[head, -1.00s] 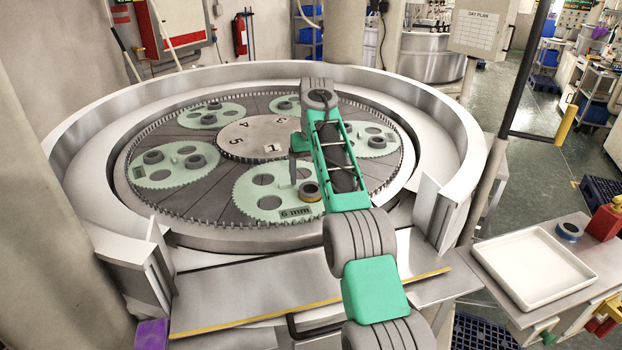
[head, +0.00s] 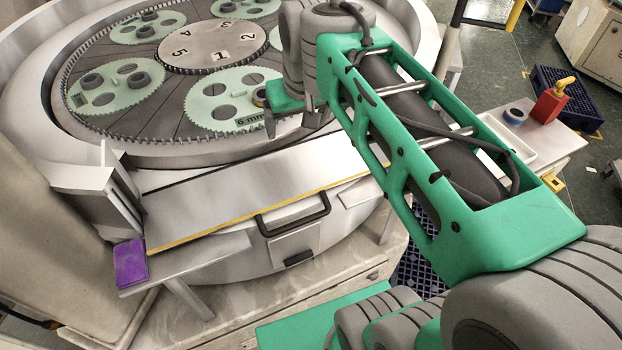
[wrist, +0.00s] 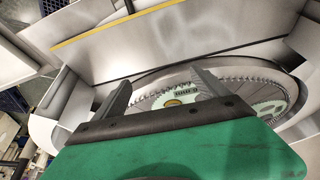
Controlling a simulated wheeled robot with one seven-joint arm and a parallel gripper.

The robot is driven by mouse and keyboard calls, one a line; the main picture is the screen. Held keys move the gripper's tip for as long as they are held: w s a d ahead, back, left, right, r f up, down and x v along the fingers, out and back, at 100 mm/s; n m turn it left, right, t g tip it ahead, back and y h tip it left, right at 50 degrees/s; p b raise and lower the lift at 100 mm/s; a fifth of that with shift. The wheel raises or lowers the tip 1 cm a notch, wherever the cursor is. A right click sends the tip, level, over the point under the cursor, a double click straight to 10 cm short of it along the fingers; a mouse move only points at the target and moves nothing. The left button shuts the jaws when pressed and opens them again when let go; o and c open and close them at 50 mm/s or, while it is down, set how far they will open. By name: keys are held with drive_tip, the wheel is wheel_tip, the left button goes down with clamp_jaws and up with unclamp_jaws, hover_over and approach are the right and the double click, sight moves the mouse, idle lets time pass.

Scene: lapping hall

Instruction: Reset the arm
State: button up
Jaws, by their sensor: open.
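My arm is bent back toward the camera, with its large green link across the right of the head view. My gripper (head: 284,121) hangs over the front rim of the lapping machine, partly hidden by my arm. In the wrist view my gripper (wrist: 163,80) shows two dark fingers spread wide apart with nothing between them. Beyond the fingers lies the green carrier marked 6 mm (head: 225,90), also seen in the wrist view (wrist: 186,93). A ring with a yellowish edge (wrist: 172,103) lies on it; in the head view it is mostly hidden behind my gripper.
The machine's metal apron (head: 230,205) has a yellow front edge and a black handle (head: 292,215). A purple block (head: 130,262) sits at its left corner. At right, a side table holds a white tray (head: 517,149), a blue-and-grey ring (head: 515,115) and a red can (head: 549,104).

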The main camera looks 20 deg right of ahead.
drive_tip(key=s+f+b, duration=0.1)
drive_tip(key=s+f, duration=0.2)
drive_tip(key=f, duration=0.1)
drive_tip(key=s+f+b, duration=0.2)
drive_tip(key=s+f, duration=0.1)
drive_tip(key=f, duration=0.2)
drive_tip(key=s+f+b, duration=0.1)
drive_tip(key=s+f, duration=0.2)
drive_tip(key=f, duration=0.2)
drive_tip(key=shift+s+a+b, duration=0.1)
drive_tip(key=shift+a+b, duration=0.15)
drive_tip(key=shift+b, duration=0.15)
drive_tip(key=shift+r, duration=0.35)
drive_tip(key=shift+c, duration=0.6)
